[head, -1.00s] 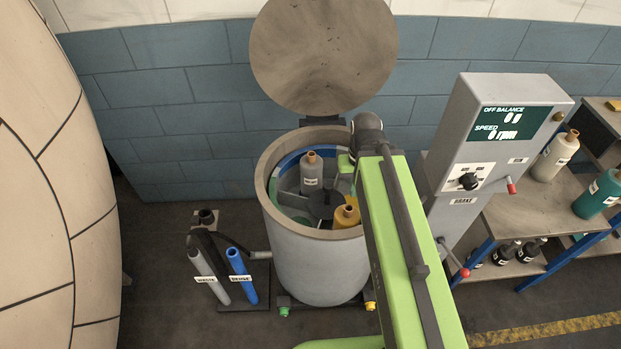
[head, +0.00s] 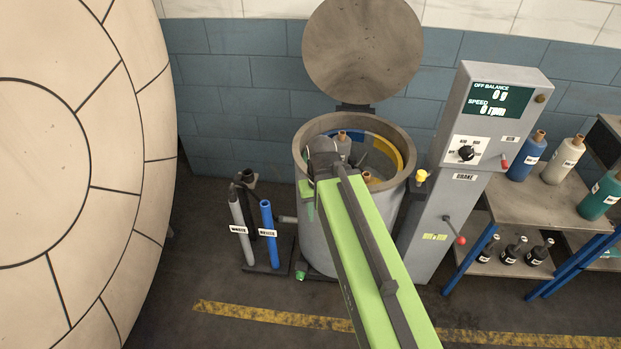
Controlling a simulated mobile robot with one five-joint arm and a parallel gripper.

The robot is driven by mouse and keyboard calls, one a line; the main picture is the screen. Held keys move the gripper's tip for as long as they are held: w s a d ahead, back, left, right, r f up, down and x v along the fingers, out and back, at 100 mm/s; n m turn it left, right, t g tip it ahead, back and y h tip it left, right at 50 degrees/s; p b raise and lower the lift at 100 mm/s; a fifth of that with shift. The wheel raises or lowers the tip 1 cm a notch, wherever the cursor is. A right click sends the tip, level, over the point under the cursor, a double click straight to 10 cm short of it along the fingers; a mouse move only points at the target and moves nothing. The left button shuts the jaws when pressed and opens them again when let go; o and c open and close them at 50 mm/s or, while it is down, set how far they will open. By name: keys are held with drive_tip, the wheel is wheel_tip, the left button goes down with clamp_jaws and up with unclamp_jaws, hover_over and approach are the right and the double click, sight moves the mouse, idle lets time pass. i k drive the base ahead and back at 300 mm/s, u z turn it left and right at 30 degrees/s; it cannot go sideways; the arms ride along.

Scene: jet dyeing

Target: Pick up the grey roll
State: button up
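The grey roll (head: 344,149) with a brown tip stands inside the open round drum (head: 404,138) at the centre. Its left side and lower part are hidden behind the end of my arm. My green arm reaches up from the bottom of the picture, and its dark joint is over the drum's left front rim. My gripper is hidden behind the arm, so its fingers cannot be seen. A brown tip (head: 368,177) of another roll shows just right of the arm.
A round lid (head: 363,48) stands raised behind the drum. A grey control cabinet (head: 484,140) is close on the right, with a bottle shelf (head: 530,207) beyond it. Grey (head: 242,232) and blue (head: 268,234) pipes stand left of the drum. A large tiled round body fills the left.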

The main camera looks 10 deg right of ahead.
sight(343, 142)
drive_tip(key=z, duration=0.75)
drive_tip(key=k, duration=0.2)
drive_tip(key=u, duration=1.65)
drive_tip(key=i, duration=1.9)
drive_tip(key=z, duration=0.4)
